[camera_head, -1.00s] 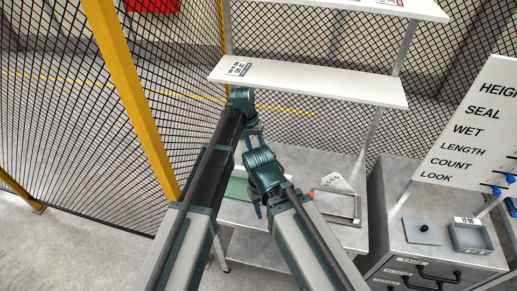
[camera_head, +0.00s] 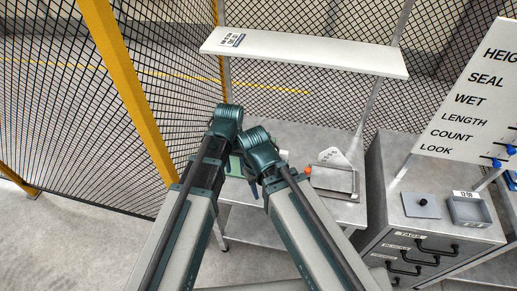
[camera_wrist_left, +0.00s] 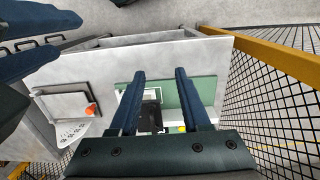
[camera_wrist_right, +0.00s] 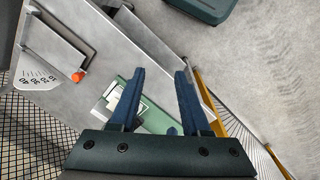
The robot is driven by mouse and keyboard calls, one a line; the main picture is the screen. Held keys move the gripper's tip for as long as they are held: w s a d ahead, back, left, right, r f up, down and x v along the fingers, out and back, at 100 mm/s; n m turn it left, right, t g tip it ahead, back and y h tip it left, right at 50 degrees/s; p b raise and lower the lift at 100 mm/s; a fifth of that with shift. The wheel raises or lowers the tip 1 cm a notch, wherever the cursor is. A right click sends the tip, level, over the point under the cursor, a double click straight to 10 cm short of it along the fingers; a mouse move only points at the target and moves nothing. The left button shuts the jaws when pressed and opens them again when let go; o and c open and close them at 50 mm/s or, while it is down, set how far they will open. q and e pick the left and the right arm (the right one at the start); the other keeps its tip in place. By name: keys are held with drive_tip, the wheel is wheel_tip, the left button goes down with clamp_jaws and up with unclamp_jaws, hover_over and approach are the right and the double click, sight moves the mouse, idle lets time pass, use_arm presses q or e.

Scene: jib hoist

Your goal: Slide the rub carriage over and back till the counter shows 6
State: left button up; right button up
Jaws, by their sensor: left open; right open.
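A green board (camera_wrist_left: 195,95) lies on the grey bench. In the left wrist view, a dark block (camera_wrist_left: 151,117) shows on it between my left fingers; it may be the rub carriage. The right wrist view shows the green board (camera_wrist_right: 131,92) with a pale fitting (camera_wrist_right: 115,97) on it. My left gripper (camera_wrist_left: 158,72) is open and empty above the board. My right gripper (camera_wrist_right: 160,73) is open and empty beside the board. In the head view both wrists hide most of the board. I cannot read any counter.
A framed tray (camera_head: 334,180) with an orange knob (camera_head: 307,170) and a scale plate stands right of the board. A white shelf (camera_head: 305,51) hangs above the bench. A drawer cabinet (camera_head: 410,235) and sign (camera_head: 470,105) stand right. A yellow post (camera_head: 128,85) and mesh fence close the left.

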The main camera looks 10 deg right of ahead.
use_arm(q)
drive_tip(key=s+a+f+y+b, duration=0.1)
drive_tip(key=s+a+f+b, duration=0.25)
drive_tip(key=s, duration=0.55)
wheel_tip(320, 180, up, 9)
drive_tip(key=p, duration=0.9)
drive_tip(key=shift+a+p, duration=0.25)
drive_tip(key=shift+p, duration=0.1)
use_arm(e)
drive_tip(key=w+d+r+m+y, duration=0.1)
drive_tip(key=w+d+r+m, duration=0.1)
drive_tip(key=w, duration=0.9)
drive_tip(key=w+d+r+m+y, duration=0.2)
drive_tip(key=w+m, duration=0.3)
drive_tip(key=w, duration=0.7)
drive_tip(key=shift+w+r+t, duration=0.2)
drive_tip(key=shift+r+t, duration=0.2)
drive_tip(key=shift+r, duration=0.5)
drive_tip(key=shift+f, duration=0.1)
drive_tip(key=f+b, duration=0.4)
drive_tip(key=a+f+b, duration=0.1)
drive_tip(key=f+b, duration=0.4)
drive_tip(key=a+f+b, duration=0.1)
drive_tip(key=f+b, duration=0.3)
drive_tip(key=shift+w+a+f+b, duration=0.2)
drive_tip(key=shift+w+f+b, duration=0.05)
drive_tip(key=shift+w+b, duration=0.15)
use_arm(q)
wheel_tip(320, 180, down, 14)
drive_tip(key=shift+r, duration=0.25)
